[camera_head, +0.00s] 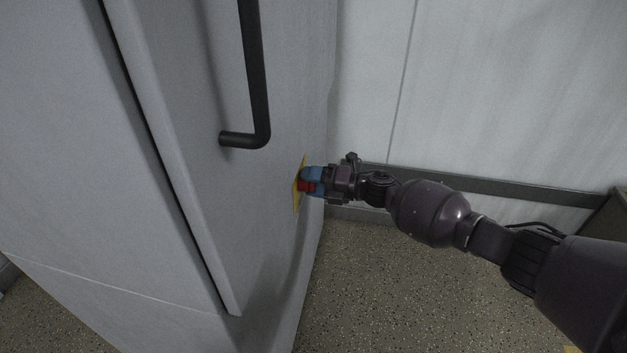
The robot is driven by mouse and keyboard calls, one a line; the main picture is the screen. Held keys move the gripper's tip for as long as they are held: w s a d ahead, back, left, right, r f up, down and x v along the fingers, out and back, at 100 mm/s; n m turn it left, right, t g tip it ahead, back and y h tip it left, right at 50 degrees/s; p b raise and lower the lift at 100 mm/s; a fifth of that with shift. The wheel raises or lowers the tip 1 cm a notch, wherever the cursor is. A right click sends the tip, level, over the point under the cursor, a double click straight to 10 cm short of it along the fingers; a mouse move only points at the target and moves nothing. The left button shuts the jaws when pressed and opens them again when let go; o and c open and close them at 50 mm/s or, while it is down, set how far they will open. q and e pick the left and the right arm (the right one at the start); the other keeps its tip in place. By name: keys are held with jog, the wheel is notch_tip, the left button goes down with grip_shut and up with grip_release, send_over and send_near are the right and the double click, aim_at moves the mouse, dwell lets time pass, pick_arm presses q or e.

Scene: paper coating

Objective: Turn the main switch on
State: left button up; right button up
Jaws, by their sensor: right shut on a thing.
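The main switch is a red knob (306,186) on a yellow plate (297,196), set on the right side of a grey cabinet (225,190). My right gripper (311,180), with blue fingertips, is shut on the red knob. The fingers hide part of the knob, so its turned position cannot be made out. My right arm reaches in from the lower right. My left gripper is not in the picture.
A black bar handle (255,80) stands out from the cabinet, above and left of the switch. A pale wall (500,90) with a dark rail (500,187) is behind my arm. The speckled floor (385,290) below is clear.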

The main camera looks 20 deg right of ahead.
jog(key=shift+r+m, duration=0.15)
jog(key=shift+m, duration=1.05)
jog(key=shift+m+g+p, duration=0.3)
jog(key=shift+m+p, duration=0.05)
jog(key=shift+m, duration=0.55)
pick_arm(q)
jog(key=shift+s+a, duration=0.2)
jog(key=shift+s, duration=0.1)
pick_arm(e)
jog(key=shift+w+m, duration=0.1)
jog(key=shift+m, duration=0.2)
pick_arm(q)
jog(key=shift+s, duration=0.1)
pick_arm(e)
jog(key=o, duration=0.9)
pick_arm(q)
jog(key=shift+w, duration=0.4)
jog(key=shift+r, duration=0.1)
pick_arm(e)
jog(key=shift+d, duration=0.1)
